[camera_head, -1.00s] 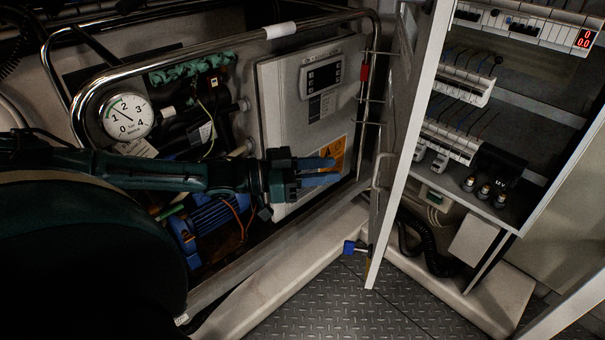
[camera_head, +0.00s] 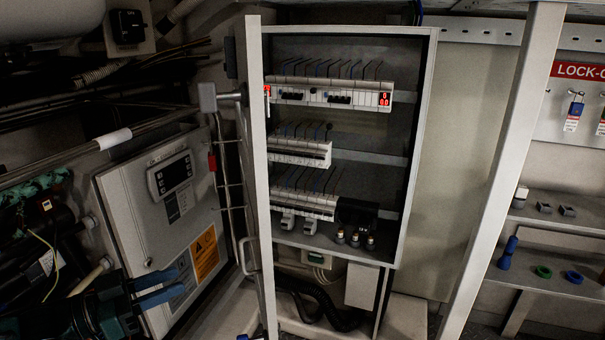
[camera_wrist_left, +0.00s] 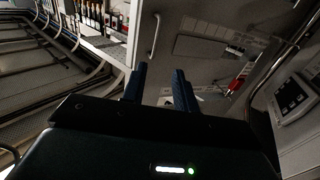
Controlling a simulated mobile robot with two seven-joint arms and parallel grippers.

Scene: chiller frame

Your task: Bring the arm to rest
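My left gripper (camera_head: 176,284) shows at the lower left of the head view, its two blue fingers pointing right in front of the grey control box (camera_head: 130,205). In the left wrist view the fingers of my left gripper (camera_wrist_left: 158,82) stand apart with nothing between them, so it is open and empty. It does not visibly hold anything; whether it touches the box cannot be told.
An open electrical cabinet (camera_head: 424,110) with rows of breakers stands in the middle, its door edge (camera_head: 257,150) right of my gripper. A steel rail (camera_head: 60,165) runs at the left. Shelves (camera_head: 560,235) with small items and a lock-out board (camera_head: 570,130) are at the right.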

